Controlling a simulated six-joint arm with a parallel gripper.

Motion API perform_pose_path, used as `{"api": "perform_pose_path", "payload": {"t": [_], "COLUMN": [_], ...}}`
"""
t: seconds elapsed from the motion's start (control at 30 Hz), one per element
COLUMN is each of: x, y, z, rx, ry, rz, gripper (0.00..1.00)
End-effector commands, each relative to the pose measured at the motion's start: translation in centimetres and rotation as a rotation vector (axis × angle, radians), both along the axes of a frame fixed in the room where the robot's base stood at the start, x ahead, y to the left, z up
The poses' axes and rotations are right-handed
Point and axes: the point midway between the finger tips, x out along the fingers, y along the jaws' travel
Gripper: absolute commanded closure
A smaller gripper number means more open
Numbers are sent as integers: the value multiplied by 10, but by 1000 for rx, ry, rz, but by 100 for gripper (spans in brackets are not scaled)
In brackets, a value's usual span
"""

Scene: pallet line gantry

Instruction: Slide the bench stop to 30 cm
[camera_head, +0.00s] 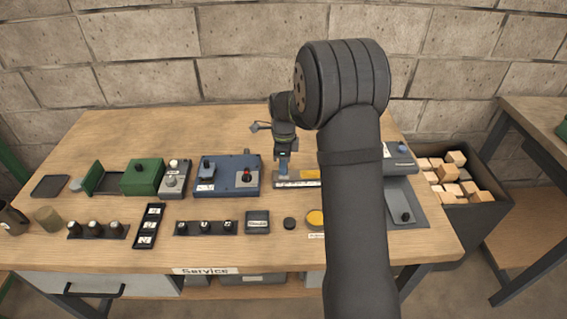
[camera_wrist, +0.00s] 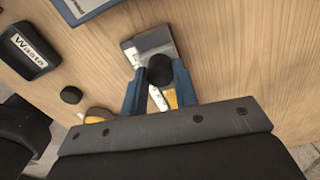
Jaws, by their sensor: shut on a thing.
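The bench stop's black knob (camera_wrist: 160,70) sits between the two blue fingers of my gripper (camera_wrist: 157,82) in the wrist view. My gripper is shut on it. A grey block (camera_wrist: 152,43) lies just beyond the knob. A white and yellow strip (camera_wrist: 160,99) shows between the fingers. In the head view my gripper (camera_head: 283,168) points down over the left part of the scale rail (camera_head: 308,179), which has white and yellow sections. There the stop is hidden by my gripper, and the scale marks are too small to read.
A blue box (camera_head: 225,176) with a red-and-black knob stands left of the rail. A yellow button (camera_head: 315,218) and a black puck (camera_head: 289,224) lie in front. My arm hides the bench right of the rail. A dark bin of blocks (camera_head: 476,215) stands at the right.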

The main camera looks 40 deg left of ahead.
Motion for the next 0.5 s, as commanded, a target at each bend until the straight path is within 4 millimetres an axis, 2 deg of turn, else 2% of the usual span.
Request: {"api": "perform_pose_path", "payload": {"t": [0.13,0.4,0.5], "x": [6,46,55], "y": [-6,-46,-54], "z": [0,0,0], "rx": [0,-2,-2], "ry": [0,1,1], "rz": [-3,-6,-3], "gripper": [100,100,100]}}
